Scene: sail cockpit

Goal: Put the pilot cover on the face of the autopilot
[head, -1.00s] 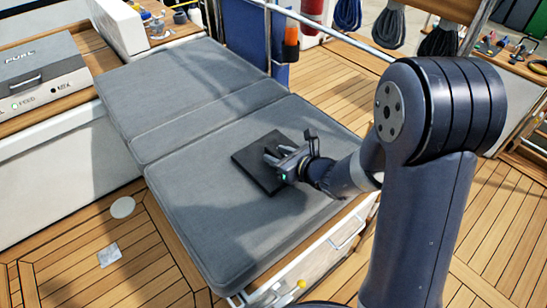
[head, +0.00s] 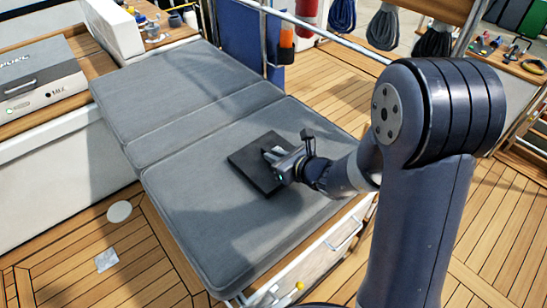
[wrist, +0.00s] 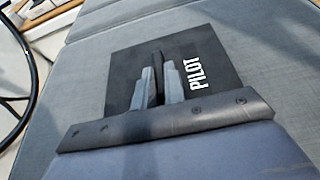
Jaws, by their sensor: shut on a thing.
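The pilot cover (head: 252,172) is a flat, dark square lying on the grey seat cushion. In the wrist view the cover (wrist: 121,84) shows white PILOT lettering on its right side and a dark raised strip at its middle. My gripper (head: 270,154) is over the cover, and its two fingers are shut on that strip; the fingers also show in the wrist view (wrist: 158,72). The cover looks flat against the cushion; I cannot tell whether any gap lies under it. I cannot pick out the autopilot's face in these views.
Grey cushions (head: 185,98) cover the bench, with free room around the cover. A grey case (head: 35,80) lies on the left ledge. A metal rail (head: 330,40) and an orange item (head: 286,42) stand behind the bench. Wooden deck (head: 85,255) surrounds it.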

